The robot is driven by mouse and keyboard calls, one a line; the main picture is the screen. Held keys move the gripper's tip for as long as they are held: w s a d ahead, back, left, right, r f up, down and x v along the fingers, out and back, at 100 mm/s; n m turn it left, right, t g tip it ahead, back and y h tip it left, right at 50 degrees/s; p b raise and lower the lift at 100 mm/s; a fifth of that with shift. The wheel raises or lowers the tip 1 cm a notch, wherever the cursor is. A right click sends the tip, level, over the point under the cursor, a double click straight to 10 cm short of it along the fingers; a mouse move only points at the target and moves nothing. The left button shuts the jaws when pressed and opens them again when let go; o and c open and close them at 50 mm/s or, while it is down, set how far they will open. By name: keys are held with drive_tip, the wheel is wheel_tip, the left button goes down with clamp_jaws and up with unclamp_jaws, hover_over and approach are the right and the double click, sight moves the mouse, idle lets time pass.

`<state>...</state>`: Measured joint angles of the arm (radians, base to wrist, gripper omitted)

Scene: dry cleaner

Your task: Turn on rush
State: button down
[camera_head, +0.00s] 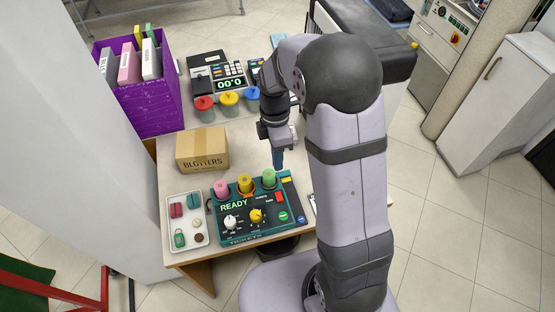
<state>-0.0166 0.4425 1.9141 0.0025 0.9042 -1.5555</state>
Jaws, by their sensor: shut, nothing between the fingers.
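A dark teal control box (262,232) sits at the front of the table. Its display reads "READY". It has a white knob (231,222), a yellow knob (256,215), a red rocker or button (280,197), and round green and blue buttons (283,216) at its right. The small labels are too small to read, so I cannot tell which control is rush or its state. My gripper (277,162) is shut and empty, pointing down above the box's back right part, apart from it.
Pink, yellow and green cylinders (245,183) stand along the box's back edge. A "BLOTTERS" carton (202,150) and a white tray (170,243) of small items are to the left. A purple bin (147,105), a register (226,79) and colored-lid jars (229,99) stand behind.

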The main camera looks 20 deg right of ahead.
sight(280, 200)
drive_tip(key=shift+r, duration=0.15)
drive_tip(key=shift+s+f+b, duration=0.1)
drive_tip(key=shift+f+b, duration=0.15)
drive_tip(key=shift+b, duration=0.8)
drive_tip(key=shift+s+r+b, duration=0.3)
drive_tip(key=shift+s+b, duration=0.25)
drive_tip(key=shift+b, duration=1.2)
drive_tip(key=f+p, duration=0.1)
drive_tip(key=f, duration=0.3)
drive_tip(key=s+f+p, duration=0.1)
drive_tip(key=f, duration=0.4)
drive_tip(key=f+p, duration=0.1)
drive_tip(key=f, duration=0.4)
drive_tip(key=shift+s, duration=0.35)
